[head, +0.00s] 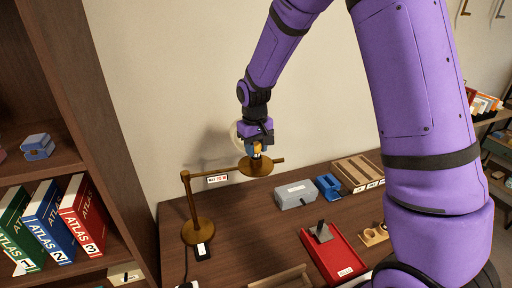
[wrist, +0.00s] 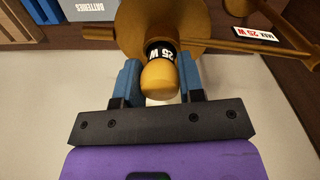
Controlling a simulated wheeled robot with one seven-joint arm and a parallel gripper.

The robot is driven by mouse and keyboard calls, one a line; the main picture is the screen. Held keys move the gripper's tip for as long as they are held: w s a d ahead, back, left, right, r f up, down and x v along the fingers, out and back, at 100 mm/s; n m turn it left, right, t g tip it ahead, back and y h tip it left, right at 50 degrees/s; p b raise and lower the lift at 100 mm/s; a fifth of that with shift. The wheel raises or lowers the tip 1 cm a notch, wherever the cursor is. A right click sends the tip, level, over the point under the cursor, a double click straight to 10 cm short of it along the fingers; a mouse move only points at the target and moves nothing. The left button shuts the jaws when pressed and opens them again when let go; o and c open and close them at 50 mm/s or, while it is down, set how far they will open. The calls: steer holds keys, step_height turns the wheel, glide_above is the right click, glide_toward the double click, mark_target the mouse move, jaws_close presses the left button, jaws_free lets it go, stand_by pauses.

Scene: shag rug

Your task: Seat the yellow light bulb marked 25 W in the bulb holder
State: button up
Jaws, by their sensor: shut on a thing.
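The yellow light bulb (wrist: 159,78) has a dark band reading 25 W. It shows small in the head view (head: 257,149). My gripper (wrist: 160,82) is shut on it, with a blue finger on each side; in the head view my gripper (head: 256,146) points down above the brass lamp. The lamp's round brass head (head: 247,168), where the bulb holder is, lies right below the bulb. It also shows in the wrist view (wrist: 135,32). The bulb's base end points at it; the socket itself is hidden, so I cannot tell whether the base is inside.
A MAX 25 W tag (head: 217,179) hangs by the lamp arm. The brass lamp base (head: 197,231) stands on the dark wooden desk. A grey box (head: 295,194), a blue item (head: 328,186), a wooden tray (head: 358,170) and a red tray (head: 334,255) lie right. A bookshelf stands left.

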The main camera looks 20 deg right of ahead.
steer(key=shift+f, duration=0.1)
steer(key=o, duration=0.9)
steer(key=r, duration=1.1)
steer(key=shift+a+r, duration=0.15)
steer(key=shift+a, duration=0.1)
steer(key=s+d+r+m+t, duration=0.1)
steer(key=s+d+r, duration=0.1)
steer(key=s+r, duration=0.45)
steer(key=s+d+r+t, duration=0.1)
steer(key=s+d+r, duration=0.2)
steer(key=s+r, duration=0.3)
steer(key=s+d+m+t, duration=0.1)
steer(key=s+d+t, duration=0.1)
steer(key=s, duration=1.6)
steer(key=shift+s+d+t, duration=0.2)
steer(key=shift+s+t, duration=0.05)
steer(key=shift+t, duration=0.35)
